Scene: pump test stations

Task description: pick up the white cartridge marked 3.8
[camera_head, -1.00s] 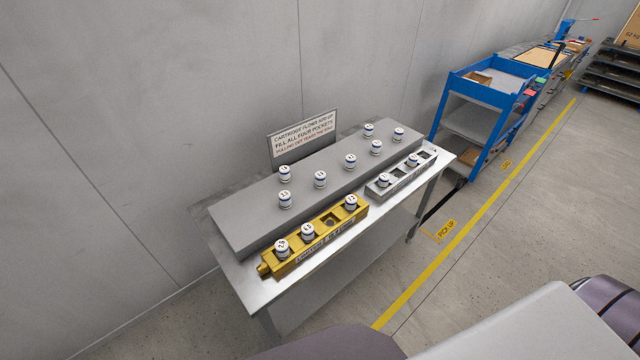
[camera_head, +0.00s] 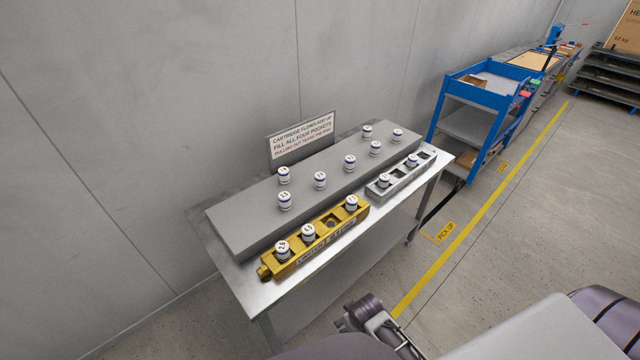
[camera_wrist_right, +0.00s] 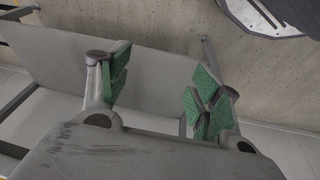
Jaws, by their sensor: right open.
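Several white cartridges with blue bands stand upright on the bench. Their printed numbers are too small to read surely, so I cannot tell which is marked 3.8. Some stand on the grey raised block (camera_head: 240,217), such as a cartridge (camera_head: 284,176) at its left. Three stand in the yellow holder (camera_head: 287,268), including its front-left cartridge (camera_head: 282,250). Two stand in the silver holder (camera_head: 393,192). My right gripper (camera_head: 362,313) is low in front of the bench, away from the cartridges. In the wrist view, its green-padded fingers (camera_wrist_right: 160,88) are apart and empty. My left gripper is not in view.
The yellow holder has one empty pocket (camera_head: 331,223). The silver holder also has empty pockets. A sign (camera_head: 302,138) stands behind the grey block, close to the wall. A blue cart (camera_head: 478,95) stands beyond the bench. The floor right of the yellow line is open.

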